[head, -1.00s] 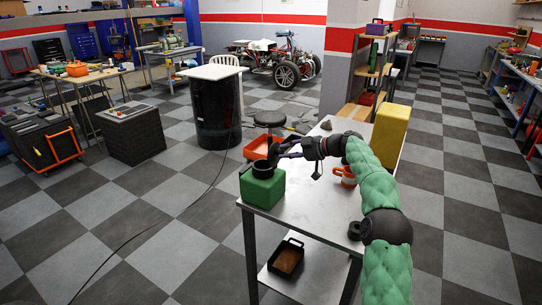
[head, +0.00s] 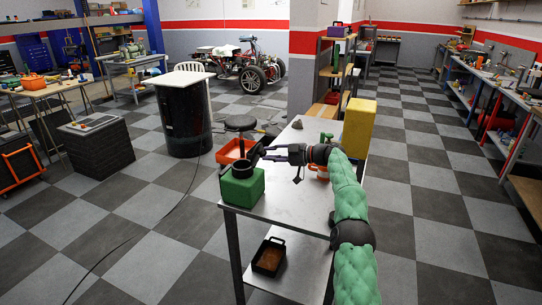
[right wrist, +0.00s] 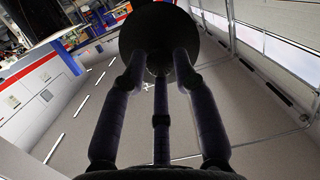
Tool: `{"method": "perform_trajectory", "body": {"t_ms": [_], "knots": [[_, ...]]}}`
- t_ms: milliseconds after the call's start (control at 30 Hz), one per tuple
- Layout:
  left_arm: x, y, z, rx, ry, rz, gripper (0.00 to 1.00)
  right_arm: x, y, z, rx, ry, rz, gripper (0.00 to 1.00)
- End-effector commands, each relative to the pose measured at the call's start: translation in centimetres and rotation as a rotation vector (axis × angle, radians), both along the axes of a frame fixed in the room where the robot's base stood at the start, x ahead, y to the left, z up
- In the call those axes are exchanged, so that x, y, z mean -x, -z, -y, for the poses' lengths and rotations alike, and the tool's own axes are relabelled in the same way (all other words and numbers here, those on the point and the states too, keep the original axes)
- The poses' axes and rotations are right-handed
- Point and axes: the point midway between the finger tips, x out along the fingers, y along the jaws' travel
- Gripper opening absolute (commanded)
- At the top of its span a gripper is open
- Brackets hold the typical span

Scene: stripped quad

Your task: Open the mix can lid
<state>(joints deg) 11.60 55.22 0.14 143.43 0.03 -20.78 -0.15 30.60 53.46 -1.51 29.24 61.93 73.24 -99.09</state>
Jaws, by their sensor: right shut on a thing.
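The mix can is a green box-shaped can (head: 242,189) with a dark round neck (head: 243,171) on top. It stands upright at the near left corner of the metal table. A dark lid piece (head: 256,155) shows tilted up at the right of the neck. My right gripper (head: 265,156) reaches in from the right and is shut on this lid. In the right wrist view a dark round disc (right wrist: 160,32), apparently the lid, is at the fingertips. How far the lid stands off the neck is hard to tell. My left gripper is out of view.
The metal table (head: 285,190) also holds an orange cup (head: 318,172) partly behind my right arm, a tall yellow block (head: 358,127) and a small dark lump (head: 297,124).

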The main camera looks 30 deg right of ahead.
Motion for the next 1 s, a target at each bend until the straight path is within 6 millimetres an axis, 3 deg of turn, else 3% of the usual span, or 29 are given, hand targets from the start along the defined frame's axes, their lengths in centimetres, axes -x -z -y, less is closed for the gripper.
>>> {"method": "perform_trajectory", "body": {"t_ms": [33,167,200,267,767,1000], "knots": [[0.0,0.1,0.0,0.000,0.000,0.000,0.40,-0.2,2.9,-0.8,-0.009,-0.020,-0.045,0.00],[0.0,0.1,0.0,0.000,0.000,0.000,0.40,-0.2,2.8,-0.9,-0.009,-0.020,-0.045,0.00],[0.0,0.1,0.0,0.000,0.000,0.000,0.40,-0.2,2.8,-0.9,-0.008,-0.020,-0.044,0.38],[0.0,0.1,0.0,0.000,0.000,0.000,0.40,-0.2,2.9,-0.9,-0.008,-0.020,-0.044,0.52],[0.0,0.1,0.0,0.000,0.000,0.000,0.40,-0.2,2.8,-0.7,-0.008,-0.017,-0.044,0.52],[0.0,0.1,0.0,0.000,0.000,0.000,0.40,1.6,2.0,1.0,-0.007,-0.015,-0.040,0.52]]}}
